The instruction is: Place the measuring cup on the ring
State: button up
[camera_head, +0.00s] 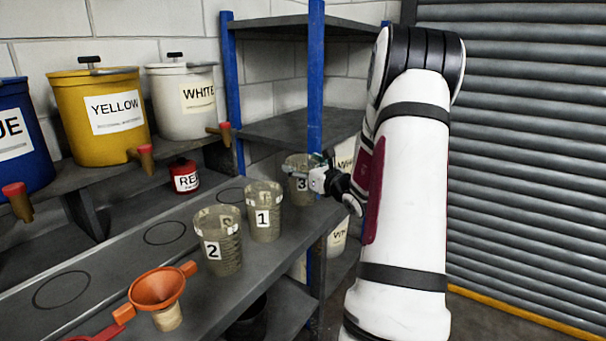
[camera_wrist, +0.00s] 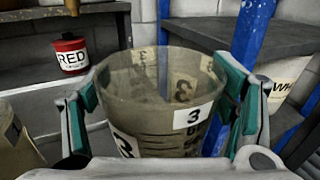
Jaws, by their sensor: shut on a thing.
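The clear measuring cup labelled 3 (camera_head: 297,190) is at the far end of the bench, upright. My gripper (camera_head: 308,172) is shut around its sides; in the wrist view the cup (camera_wrist: 160,110) sits between both green-lined fingers. I cannot tell whether its base touches the bench. Cup 1 (camera_head: 264,225) and cup 2 (camera_head: 219,252) stand nearer on the bench. Black ring outlines are drawn on the bench: a near ring (camera_head: 62,307), a middle ring (camera_head: 165,242) and a far ring (camera_head: 231,203), all empty.
An orange funnel (camera_head: 158,287) lies at the bench's front. The red pot (camera_head: 185,177) stands behind the rings. The yellow bucket (camera_head: 103,110), white bucket (camera_head: 185,100) and blue bucket (camera_head: 15,140) have taps over the bench. A blue shelf post (camera_head: 315,80) rises behind cup 3.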

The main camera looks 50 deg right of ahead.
jog(key=r+v, duration=0.2)
jog(key=v, duration=1.4)
jog(key=shift+d+r+p, duration=0.3)
jog(key=shift+d+r, duration=0.05)
jog(key=shift+d, duration=0.05)
